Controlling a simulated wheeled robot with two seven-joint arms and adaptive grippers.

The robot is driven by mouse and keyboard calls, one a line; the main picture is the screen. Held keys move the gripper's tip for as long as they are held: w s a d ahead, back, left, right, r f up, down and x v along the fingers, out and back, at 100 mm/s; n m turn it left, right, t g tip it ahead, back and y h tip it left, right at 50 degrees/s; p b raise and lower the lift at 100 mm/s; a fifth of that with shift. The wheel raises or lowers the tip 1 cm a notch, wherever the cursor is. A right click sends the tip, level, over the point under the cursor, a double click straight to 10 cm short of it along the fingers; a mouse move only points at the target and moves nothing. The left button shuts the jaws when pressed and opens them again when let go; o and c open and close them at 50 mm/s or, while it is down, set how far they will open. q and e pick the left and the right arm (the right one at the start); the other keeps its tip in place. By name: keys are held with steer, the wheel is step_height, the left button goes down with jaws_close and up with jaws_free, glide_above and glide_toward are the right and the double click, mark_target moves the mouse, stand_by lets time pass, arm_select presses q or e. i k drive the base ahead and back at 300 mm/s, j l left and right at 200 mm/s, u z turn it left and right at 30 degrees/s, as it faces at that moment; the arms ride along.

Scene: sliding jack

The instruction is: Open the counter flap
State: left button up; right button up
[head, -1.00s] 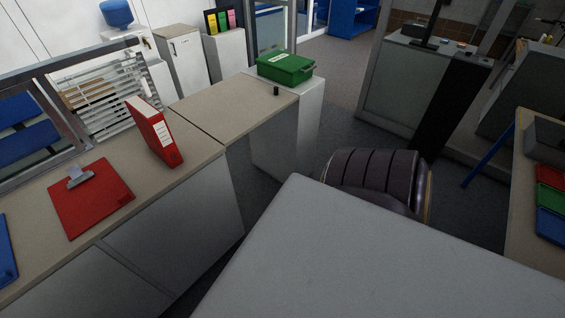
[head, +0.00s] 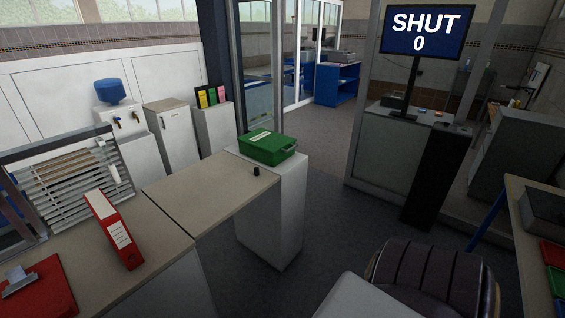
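The counter flap (head: 205,196) lies flat in the head view, level with the fixed counter (head: 158,232) on its left, with a dark seam between them. A small black knob (head: 256,171) stands on the flap near its far right end. That end meets a white pedestal (head: 290,195), which bears a green case (head: 268,147). A screen (head: 427,32) at the upper right reads "SHUT 0". Neither of my grippers is in view.
A dark chair (head: 425,275) is at the lower right. Open floor (head: 335,215) lies right of the pedestal.

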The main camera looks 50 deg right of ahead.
mark_target(198, 197)
steer(key=i+l+z, duration=0.1)
steer(key=l+z, duration=0.15)
steer(key=i+l+z, duration=0.1)
steer(key=l+z, duration=0.15)
steer(key=l, duration=0.2)
steer(key=i+l+z, duration=0.2)
steer(key=k+l, duration=0.05)
steer(key=l, duration=0.05)
